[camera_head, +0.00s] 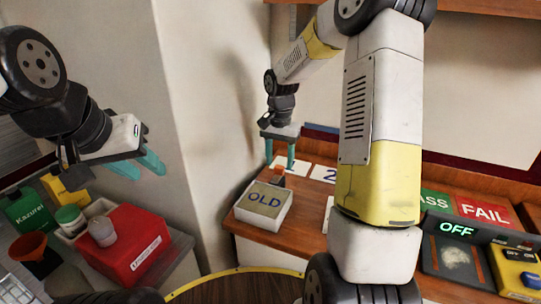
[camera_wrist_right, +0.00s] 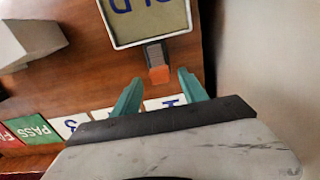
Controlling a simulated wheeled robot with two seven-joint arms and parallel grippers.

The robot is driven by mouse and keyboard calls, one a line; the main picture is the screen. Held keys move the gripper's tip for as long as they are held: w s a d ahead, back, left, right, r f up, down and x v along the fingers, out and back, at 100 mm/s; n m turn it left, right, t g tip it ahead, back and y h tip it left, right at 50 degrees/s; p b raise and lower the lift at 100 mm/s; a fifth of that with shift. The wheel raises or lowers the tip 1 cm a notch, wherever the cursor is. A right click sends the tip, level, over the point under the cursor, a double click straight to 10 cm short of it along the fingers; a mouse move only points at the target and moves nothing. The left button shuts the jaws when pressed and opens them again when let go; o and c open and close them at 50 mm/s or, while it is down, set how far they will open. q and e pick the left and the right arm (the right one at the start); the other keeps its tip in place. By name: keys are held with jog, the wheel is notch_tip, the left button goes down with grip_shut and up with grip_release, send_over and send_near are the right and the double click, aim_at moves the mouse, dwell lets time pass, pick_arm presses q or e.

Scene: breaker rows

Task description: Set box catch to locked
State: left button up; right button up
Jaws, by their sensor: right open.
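A box labelled OLD (camera_head: 263,202), with white sides and an olive lid, stands on the wooden counter. At its far edge sits a small catch (camera_head: 278,172), a grey piece with an orange end. In the right wrist view the catch (camera_wrist_right: 157,62) runs out from the box's edge (camera_wrist_right: 150,40), its orange end away from the box. I cannot tell its setting. My right gripper (camera_head: 280,163) is open and points down. In the wrist view its teal fingertips (camera_wrist_right: 160,76) are either side of the orange end, seemingly not touching. My left gripper (camera_head: 140,170) is open and empty, far left.
Numbered cards (camera_head: 323,174) lie behind the box. Green PASS and red FAIL (camera_head: 485,211) panels, an OFF display (camera_head: 456,229) and a yellow device (camera_head: 517,272) are at right. A red container (camera_head: 125,245) stands below my left gripper. A wall corner separates both areas.

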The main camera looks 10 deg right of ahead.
jog(key=shift+f, duration=0.7)
grip_shut()
jog(key=shift+r, duration=0.1)
dwell(0.9)
